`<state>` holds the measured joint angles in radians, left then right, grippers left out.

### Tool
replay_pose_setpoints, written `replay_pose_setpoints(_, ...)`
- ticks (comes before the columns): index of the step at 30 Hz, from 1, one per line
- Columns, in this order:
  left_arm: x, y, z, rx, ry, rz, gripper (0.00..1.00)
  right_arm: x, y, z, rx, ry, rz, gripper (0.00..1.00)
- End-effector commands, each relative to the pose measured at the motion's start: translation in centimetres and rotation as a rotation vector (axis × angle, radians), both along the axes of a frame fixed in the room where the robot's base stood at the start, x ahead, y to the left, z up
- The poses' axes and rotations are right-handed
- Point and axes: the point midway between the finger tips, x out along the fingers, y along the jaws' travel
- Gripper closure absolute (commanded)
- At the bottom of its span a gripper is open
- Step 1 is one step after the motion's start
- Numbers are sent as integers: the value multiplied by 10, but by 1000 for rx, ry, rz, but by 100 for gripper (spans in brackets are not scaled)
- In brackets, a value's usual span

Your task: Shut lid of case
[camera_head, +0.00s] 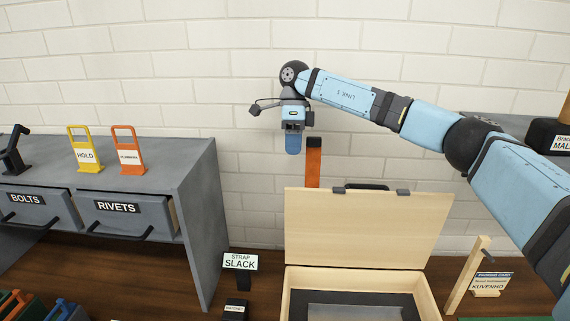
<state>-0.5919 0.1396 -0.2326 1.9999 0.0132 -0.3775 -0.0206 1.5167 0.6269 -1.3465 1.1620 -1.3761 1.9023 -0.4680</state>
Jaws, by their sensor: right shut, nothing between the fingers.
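The wooden case (283,304) stands low at the bottom middle, with a dark lining and a grey item inside. Its pale wooden lid (362,228) is raised and stands nearly upright at the back. A dark handle (366,186) shows at the lid's top edge. My right gripper (293,145) is above the lid's upper left corner, pointing down, shut and empty. It looks apart from the lid. My left gripper is not in view.
An orange upright post (313,165) stands behind the lid's left side. A grey drawer bench (187,160) with yellow and orange tags is at left.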

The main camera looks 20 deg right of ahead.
Motion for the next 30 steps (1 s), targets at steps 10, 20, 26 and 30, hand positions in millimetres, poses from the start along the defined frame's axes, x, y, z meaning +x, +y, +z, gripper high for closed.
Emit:
replay_pose_setpoints(10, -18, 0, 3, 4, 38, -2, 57, -19, 11, -56, 2, 5, 2, 100)
replay_pose_setpoints(20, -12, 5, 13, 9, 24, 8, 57, -28, 17, -87, 5, 1, 1, 100)
replay_pose_setpoints(26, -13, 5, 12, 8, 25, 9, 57, -29, 17, -89, 5, 1, 1, 100)
replay_pose_setpoints(30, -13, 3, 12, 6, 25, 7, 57, -29, 17, -89, 4, 0, 1, 100)
